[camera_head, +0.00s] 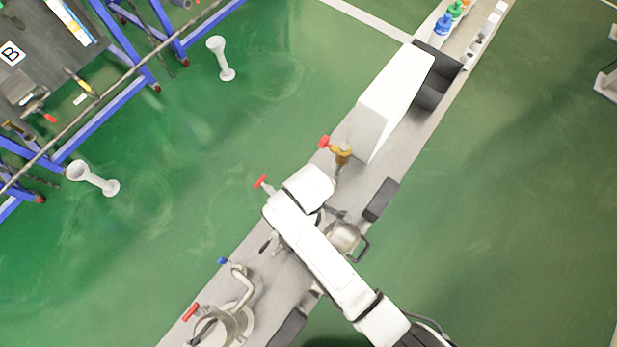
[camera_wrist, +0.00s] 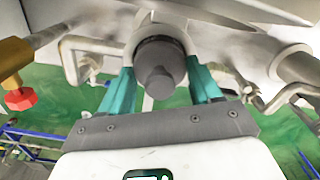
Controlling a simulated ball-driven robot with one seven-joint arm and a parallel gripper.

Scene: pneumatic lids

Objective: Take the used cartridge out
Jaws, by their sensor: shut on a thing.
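The used cartridge (camera_wrist: 160,68) shows in the wrist view as a dark grey round body with a stepped knob facing the camera and a pale collar behind it. My gripper (camera_wrist: 162,78) has one teal finger on each side of it and is shut on it. The cartridge appears to sit among the metal pipework, but how deep it is seated is hidden. In the head view my white arm covers the gripper and the cartridge. A steel housing with a handle (camera_head: 343,236) shows just right of the arm there.
A brass valve with a red handle (camera_head: 343,152) stands close to the arm; it also shows in the wrist view (camera_wrist: 15,58). A second steel housing (camera_head: 226,328) stands at lower left on the grey bench (camera_head: 405,160). A white box (camera_head: 392,97) and several bottles stand farther up.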

